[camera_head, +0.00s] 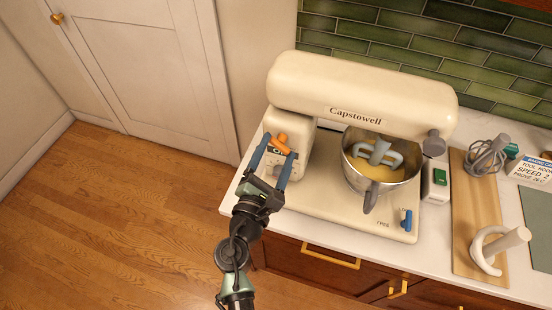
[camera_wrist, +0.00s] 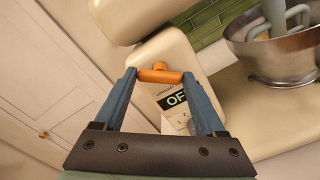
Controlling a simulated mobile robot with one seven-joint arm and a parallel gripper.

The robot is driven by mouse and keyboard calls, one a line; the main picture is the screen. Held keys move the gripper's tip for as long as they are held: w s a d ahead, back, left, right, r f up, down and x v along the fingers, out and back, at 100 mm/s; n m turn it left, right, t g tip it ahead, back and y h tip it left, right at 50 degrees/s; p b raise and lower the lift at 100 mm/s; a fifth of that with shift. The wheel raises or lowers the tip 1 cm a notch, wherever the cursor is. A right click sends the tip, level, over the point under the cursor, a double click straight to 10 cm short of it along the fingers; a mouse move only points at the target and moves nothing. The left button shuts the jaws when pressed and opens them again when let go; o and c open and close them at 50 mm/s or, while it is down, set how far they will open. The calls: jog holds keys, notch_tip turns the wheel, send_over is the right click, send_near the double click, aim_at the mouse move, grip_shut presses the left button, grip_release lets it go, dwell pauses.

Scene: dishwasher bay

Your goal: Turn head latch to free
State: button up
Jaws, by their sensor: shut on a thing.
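A cream stand mixer (camera_head: 350,95) stands on the counter. An orange handle (camera_head: 281,143) sits on its column, above a dark label that reads "OF" in the wrist view (camera_wrist: 177,100). My gripper (camera_head: 281,153) is at the column. Its blue-grey fingers hold the orange handle (camera_wrist: 160,76) from end to end. A small blue lever (camera_head: 407,219) is at the front right of the mixer base, beside the printed word "FREE". Another word next to it is too small to read fully. My gripper is well to the left of that lever.
A steel bowl (camera_head: 381,165) with yellow contents and a grey beater is under the mixer head. To the right are a green-switched box (camera_head: 438,180), a wooden board (camera_head: 470,220), a whisk (camera_head: 487,157) and a dough hook (camera_head: 495,248). Open floor lies left.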

jog(key=m+b, duration=0.3)
jog(key=m, duration=0.1)
jog(key=m+b, duration=0.2)
jog(key=shift+f+b, duration=0.3)
jog(key=shift+r+m+b, duration=0.15)
jog(key=shift+m+b, duration=1.4)
jog(key=shift+m, duration=0.55)
jog(key=o, duration=1.3)
jog(key=b+v, duration=0.4)
jog(key=v, duration=0.9)
jog(key=shift+r, duration=0.1)
